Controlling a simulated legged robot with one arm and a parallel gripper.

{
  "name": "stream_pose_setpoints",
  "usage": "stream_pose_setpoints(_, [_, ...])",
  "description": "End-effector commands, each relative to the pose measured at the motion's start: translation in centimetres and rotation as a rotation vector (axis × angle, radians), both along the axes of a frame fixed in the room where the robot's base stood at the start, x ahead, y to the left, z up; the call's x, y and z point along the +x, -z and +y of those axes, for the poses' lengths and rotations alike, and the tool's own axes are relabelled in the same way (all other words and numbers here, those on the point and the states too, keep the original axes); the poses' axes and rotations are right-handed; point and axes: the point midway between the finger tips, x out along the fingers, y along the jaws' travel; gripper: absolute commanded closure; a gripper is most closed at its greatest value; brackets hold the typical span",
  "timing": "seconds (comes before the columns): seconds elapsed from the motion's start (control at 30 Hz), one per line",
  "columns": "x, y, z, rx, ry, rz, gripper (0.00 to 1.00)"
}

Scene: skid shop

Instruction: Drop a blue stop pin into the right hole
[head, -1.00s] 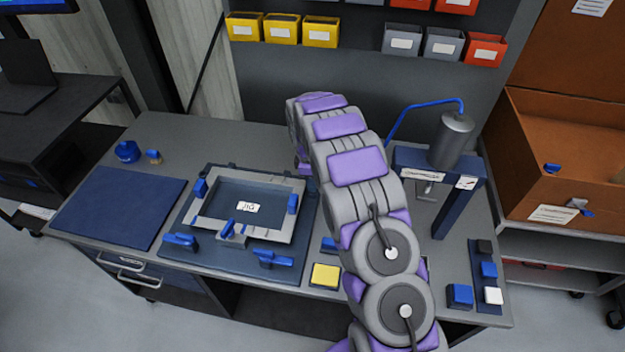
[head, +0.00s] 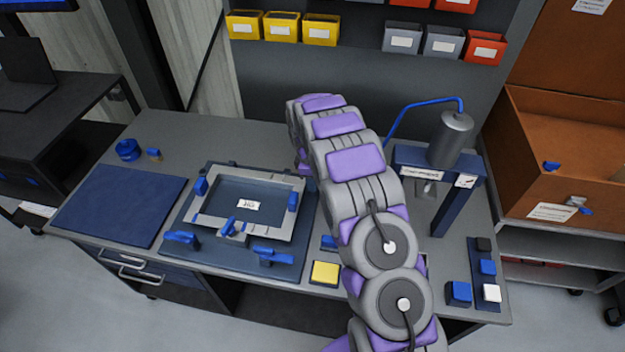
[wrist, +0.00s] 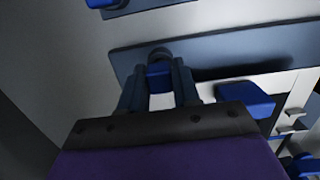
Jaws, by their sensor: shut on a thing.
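In the wrist view my gripper (wrist: 158,84) has its two dark fingers shut on a small blue piece (wrist: 159,76), which looks like a blue stop pin; a dark round part shows just beyond it. In the head view my arm hides the gripper and the held piece. The jig (head: 288,233) is a grey frame on a dark blue base plate (head: 176,250), left of my arm. It carries several blue clamps or stops, such as one at its front left (head: 181,237). I cannot make out the right hole in either view.
A yellow block (head: 325,272) sits at the bench's front edge beside my arm. A dark blue press stand (head: 451,205) with a grey cylinder (head: 451,138) stands to the right. A blue mat (head: 115,207) lies at left. A blue block (wrist: 245,98) is close right of my gripper.

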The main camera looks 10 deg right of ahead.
Motion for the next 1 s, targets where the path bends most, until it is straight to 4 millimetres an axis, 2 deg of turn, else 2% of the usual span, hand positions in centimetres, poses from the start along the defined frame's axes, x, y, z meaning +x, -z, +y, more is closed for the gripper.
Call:
stream_pose_setpoints(0.67, [0.01, 0.43, 0.00, 0.000, 0.000, 0.000, 1.00])
stream_pose_setpoints(0.7, [0.01, 0.43, 0.00, 0.000, 0.000, 0.000, 0.66])
stream_pose_setpoints(1.0, [0.00, 0.43, 0.00, 0.000, 0.000, 0.000, 0.39])
